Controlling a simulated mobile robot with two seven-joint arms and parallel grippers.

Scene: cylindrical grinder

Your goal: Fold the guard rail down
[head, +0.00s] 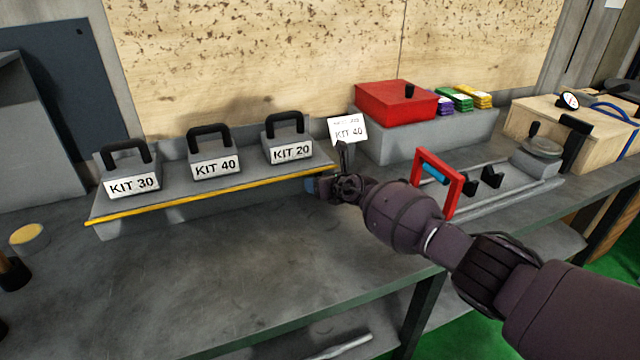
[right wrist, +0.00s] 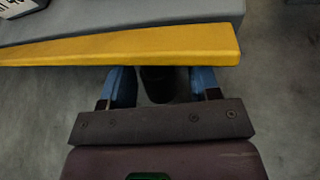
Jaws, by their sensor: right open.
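The guard rail (head: 205,196) is a long yellow bar along the front edge of the grey shelf that carries the kit boxes. In the right wrist view the rail (right wrist: 130,46) crosses the upper part, and its right end is visible. My right gripper (head: 316,187) is at the right end of the rail, close to it. My left gripper is not in view.
Boxes with black handles, KIT 30 (head: 131,176), KIT 40 (head: 213,158) and KIT 20 (head: 289,143), stand on the grey shelf (head: 128,229). A KIT 40 card (head: 348,131) stands behind my gripper. A red frame (head: 455,190) is near my right arm. The bench front (head: 220,285) is clear.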

